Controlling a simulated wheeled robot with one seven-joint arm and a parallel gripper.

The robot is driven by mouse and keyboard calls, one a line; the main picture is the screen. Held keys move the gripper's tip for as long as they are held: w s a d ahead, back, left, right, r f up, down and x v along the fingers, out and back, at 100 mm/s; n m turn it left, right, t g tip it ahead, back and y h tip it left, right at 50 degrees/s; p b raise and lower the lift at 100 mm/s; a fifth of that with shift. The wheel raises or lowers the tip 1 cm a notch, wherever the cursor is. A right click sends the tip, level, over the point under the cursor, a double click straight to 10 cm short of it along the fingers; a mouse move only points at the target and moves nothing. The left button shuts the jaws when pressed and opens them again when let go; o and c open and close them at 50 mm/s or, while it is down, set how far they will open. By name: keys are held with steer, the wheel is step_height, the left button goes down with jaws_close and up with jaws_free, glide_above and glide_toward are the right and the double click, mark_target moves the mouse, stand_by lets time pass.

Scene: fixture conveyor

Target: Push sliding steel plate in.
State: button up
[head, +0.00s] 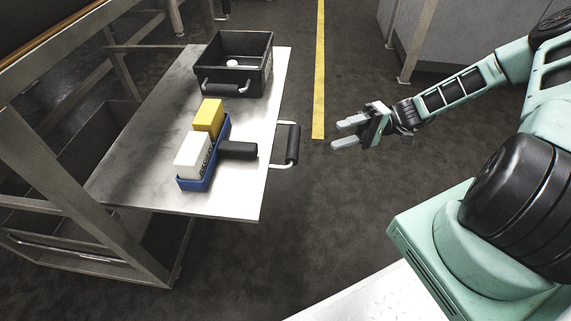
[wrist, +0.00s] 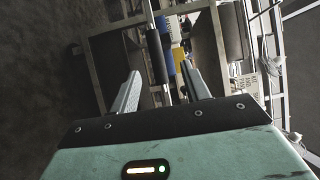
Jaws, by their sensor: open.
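The sliding steel plate (head: 137,160) sticks out of a metal frame on the left in the head view, with its bare top mostly clear. A handle (head: 287,145) with a black grip and bright metal ends is on the plate's right edge. My gripper (head: 346,132) is open and empty, to the right of the handle and apart from it. In the wrist view my two fingers (wrist: 161,95) are spread, with the handle's dark grip (wrist: 158,57) beyond and between them. The plate is seen nearly edge-on there and is hard to make out.
On the plate stand a black bin (head: 239,79) with a small white item inside and a blue tray (head: 196,184) holding a yellow block (head: 208,119) and a white block (head: 193,155). Open floor with a yellow line (head: 319,70) lies beyond.

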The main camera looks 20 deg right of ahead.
step_height(320, 180, down, 3)
steer(key=d+m+t+y+b, duration=0.1)
steer(key=d+t, duration=0.2)
steer(key=b+x, duration=0.5)
steer(key=x, duration=1.2)
steer(key=shift+w+a+r, duration=0.2)
steer(key=shift+w+a, duration=0.05)
steer(key=shift+w, duration=0.05)
jaws_close()
